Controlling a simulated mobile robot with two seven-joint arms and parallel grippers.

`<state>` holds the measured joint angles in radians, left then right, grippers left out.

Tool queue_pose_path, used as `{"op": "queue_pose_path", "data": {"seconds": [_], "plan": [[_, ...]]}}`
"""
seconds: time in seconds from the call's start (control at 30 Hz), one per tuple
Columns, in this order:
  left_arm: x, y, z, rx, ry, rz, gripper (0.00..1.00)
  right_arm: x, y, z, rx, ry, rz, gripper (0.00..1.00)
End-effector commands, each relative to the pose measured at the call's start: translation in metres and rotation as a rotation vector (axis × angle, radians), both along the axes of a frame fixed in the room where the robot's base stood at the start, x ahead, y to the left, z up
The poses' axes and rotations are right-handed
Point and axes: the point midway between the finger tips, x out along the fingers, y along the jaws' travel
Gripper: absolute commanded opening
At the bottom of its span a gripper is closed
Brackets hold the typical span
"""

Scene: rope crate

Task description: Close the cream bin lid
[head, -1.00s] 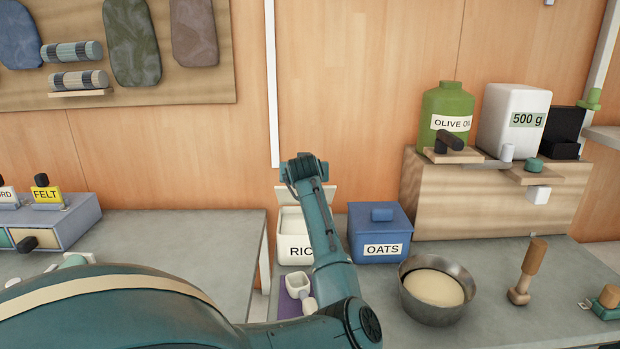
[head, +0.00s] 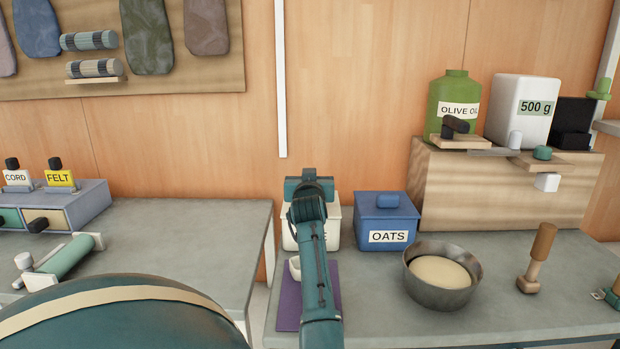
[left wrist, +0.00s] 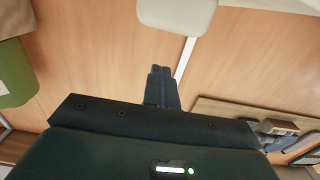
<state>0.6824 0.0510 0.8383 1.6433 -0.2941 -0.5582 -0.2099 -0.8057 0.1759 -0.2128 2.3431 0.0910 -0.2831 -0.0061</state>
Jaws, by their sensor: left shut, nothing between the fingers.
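The cream bin (head: 334,236) stands on the right-hand bench, left of the blue oats bin. My left arm covers most of its front and label. How its lid stands is mostly hidden behind my wrist in the head view. A cream, round-cornered panel (left wrist: 177,14) at the top edge of the left wrist view looks like the lid, just beyond the fingertips and apart from them in the picture. My left gripper (left wrist: 161,72) is shut and empty; in the head view my wrist hides its fingers above the bin. My right gripper is not in view.
The blue oats bin (head: 384,222) stands close on the right, with a metal bowl (head: 440,276) in front of it. A white scoop (head: 294,268) and a purple mat (head: 288,305) lie before the cream bin. A gap separates the two benches.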

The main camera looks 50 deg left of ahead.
Motion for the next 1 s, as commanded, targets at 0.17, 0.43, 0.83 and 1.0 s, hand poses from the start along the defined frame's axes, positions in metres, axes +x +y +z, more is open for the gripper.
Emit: {"op": "queue_pose_path", "data": {"seconds": [0.17,0.43,0.83,1.0], "plan": [[0.0,0.0,0.0,-0.002,0.001,0.0,0.0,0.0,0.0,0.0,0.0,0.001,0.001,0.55],[0.003,0.002,0.025,0.001,0.001,-0.001,0.0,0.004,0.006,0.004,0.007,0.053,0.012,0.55],[-0.029,-0.041,0.017,-0.002,0.003,-0.005,0.0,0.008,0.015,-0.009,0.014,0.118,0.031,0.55],[-0.044,-0.06,0.01,-0.002,0.003,-0.005,0.0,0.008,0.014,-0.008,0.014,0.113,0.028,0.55]]}}
